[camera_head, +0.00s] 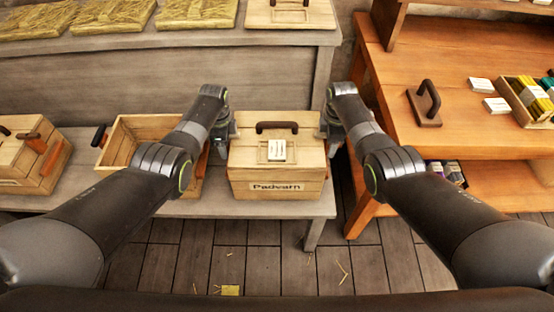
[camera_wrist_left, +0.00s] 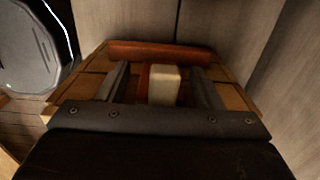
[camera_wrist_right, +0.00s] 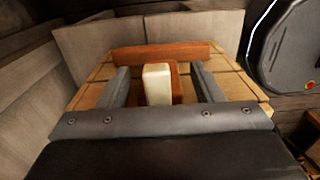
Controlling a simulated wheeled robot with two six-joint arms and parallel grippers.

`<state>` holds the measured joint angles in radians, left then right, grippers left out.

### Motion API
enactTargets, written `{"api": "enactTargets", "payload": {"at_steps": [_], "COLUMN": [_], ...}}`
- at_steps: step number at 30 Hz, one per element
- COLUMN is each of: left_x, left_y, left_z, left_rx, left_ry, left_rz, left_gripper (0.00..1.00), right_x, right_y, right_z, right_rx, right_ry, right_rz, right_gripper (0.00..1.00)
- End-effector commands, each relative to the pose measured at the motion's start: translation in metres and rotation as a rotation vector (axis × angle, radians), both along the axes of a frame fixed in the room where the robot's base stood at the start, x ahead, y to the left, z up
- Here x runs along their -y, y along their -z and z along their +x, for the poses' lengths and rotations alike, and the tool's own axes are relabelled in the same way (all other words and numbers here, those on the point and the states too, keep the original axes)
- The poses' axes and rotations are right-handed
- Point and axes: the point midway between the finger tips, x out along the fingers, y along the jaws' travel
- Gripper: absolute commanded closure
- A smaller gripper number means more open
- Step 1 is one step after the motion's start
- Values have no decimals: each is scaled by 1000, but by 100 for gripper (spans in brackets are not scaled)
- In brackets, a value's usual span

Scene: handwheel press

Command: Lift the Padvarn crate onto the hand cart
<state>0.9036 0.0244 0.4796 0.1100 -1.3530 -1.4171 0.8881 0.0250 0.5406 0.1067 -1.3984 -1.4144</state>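The Padvarn crate (camera_head: 275,186), a pale wooden box with a lid, a dark top handle and a name label, stands upright on a low grey bench (camera_head: 225,208). My left gripper (camera_head: 226,132) is at its left side and my right gripper (camera_head: 327,130) at its right side. In the left wrist view, the open fingers stand either side of a cream block (camera_wrist_left: 164,85) on a reddish mount, with gaps. The right wrist view shows the same around another cream block (camera_wrist_right: 157,84). I cannot make out a hand cart.
An open wooden crate (camera_head: 125,146) stands close left of the Padvarn crate, partly behind my left arm. Another lidded crate (camera_head: 28,158) is farther left. An orange wooden table (camera_head: 455,135) stands close on the right. Plank floor (camera_head: 265,262) is free in front.

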Motion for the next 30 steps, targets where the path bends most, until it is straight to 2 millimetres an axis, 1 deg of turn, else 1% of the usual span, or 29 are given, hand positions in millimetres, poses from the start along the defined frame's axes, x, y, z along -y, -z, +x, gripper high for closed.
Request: {"api": "enactTargets", "payload": {"at_steps": [1, 2, 13, 25, 26, 30], "left_x": [0, 0, 0, 0, 0, 0], "left_y": [0, 0, 0, 0, -5, -5], "left_z": [0, 0, 0, 0, 3, 3], "left_rx": [0, 0, 0, 0, 8, 8], "left_ry": [0, 0, 0, 0, 1, 1], "left_rz": [0, 0, 0, 0, 0, 0], "left_gripper": [47, 51, 100, 100, 100, 100], "right_x": [0, 0, 0, 0, 0, 0], "right_y": [0, 0, 0, 0, -5, -5], "right_z": [0, 0, 0, 0, 3, 3], "right_rx": [0, 0, 0, 1, 9, 8], "right_ry": [0, 0, 0, 0, -1, 0], "right_rz": [0, 0, 0, 0, 0, 0], "right_gripper": [47, 51, 100, 100, 100, 100]}}
